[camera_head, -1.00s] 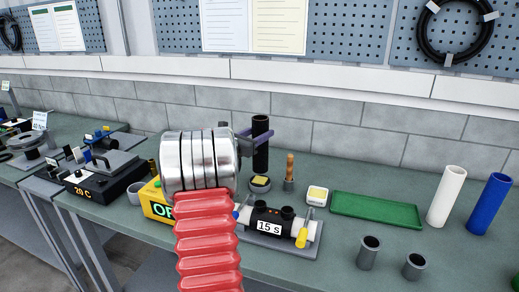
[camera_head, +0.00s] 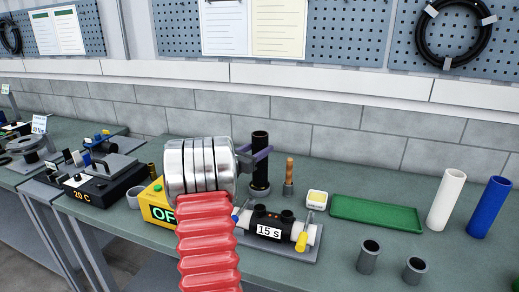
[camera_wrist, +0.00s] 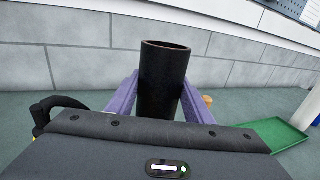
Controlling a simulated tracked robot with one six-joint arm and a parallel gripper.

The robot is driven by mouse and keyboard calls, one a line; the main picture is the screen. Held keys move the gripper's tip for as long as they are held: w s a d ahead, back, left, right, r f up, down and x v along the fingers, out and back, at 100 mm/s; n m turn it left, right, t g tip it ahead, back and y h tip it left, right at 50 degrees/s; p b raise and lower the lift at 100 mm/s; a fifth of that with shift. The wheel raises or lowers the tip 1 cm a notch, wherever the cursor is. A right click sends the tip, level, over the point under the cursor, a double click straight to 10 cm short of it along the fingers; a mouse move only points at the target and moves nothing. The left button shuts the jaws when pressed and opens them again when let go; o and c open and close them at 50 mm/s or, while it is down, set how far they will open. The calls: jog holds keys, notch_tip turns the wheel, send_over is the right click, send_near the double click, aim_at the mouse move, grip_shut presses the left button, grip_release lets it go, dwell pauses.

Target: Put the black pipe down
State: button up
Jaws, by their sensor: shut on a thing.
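The black pipe (camera_head: 260,170) is upright behind my wrist in the head view. Its lower end is at a dark round base (camera_head: 260,192) on the bench; I cannot tell whether it touches or sits in it. My gripper (camera_head: 256,157) has purple fingers, shut on the pipe at mid-height. In the wrist view the pipe (camera_wrist: 163,75) stands between the two purple fingers (camera_wrist: 160,98), its open top upward. Its lower part is hidden there by my gripper's body.
A wooden-handled tool (camera_head: 289,175) stands just right of the pipe. A clamp fixture marked 15 S (camera_head: 285,250) lies in front. A green tray (camera_head: 376,214), a white pipe (camera_head: 445,200), a blue pipe (camera_head: 489,208) and two grey cups (camera_head: 368,257) are further right.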

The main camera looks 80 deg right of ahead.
jog(key=o, duration=1.6)
jog(key=shift+f, duration=0.1)
jog(key=shift+o, duration=0.2)
jog(key=shift+w+a, duration=0.3)
jog(key=shift+a, duration=0.3)
jog(key=v, duration=1)
jog(key=shift+a, duration=0.35)
jog(key=shift+w, duration=0.15)
